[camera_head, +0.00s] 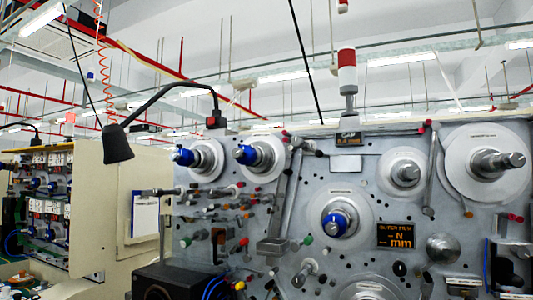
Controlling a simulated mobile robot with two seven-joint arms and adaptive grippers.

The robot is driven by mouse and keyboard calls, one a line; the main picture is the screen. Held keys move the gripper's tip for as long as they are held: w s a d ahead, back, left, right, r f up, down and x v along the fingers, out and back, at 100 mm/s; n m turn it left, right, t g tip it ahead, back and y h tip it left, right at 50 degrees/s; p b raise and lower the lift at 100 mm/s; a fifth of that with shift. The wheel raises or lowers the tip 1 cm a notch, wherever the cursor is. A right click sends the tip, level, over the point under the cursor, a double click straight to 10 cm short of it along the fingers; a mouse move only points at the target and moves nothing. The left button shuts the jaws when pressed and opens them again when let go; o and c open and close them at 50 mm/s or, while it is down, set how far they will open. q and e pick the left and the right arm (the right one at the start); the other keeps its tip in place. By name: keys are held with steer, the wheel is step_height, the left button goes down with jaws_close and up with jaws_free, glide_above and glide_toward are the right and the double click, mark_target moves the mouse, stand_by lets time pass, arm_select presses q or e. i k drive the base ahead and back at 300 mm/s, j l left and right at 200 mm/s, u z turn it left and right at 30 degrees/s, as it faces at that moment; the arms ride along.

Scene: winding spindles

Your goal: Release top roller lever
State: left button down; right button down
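A winding machine's grey front panel (300,175) fills the middle and right of the head view. Two long grey lever-like arms show on it. One arm (283,195) hangs from near the panel's top, left of centre, down to a block. The other arm (432,170) stands near upright between two discs at the right. I cannot tell which of them is the top roller lever. Spindles with blue hubs stand at the upper left (187,156) and centre (338,224). Neither of my grippers is in view.
A black lamp (118,143) on a bent neck reaches out at the upper left of the panel. A red and white signal light (347,72) stands on top. A beige cabinet door (100,205) and a second machine (38,195) are at the left. Metal spindles (497,161) jut out at the right.

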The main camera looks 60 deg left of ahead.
mark_target(319, 153)
steer(key=u, duration=1.45)
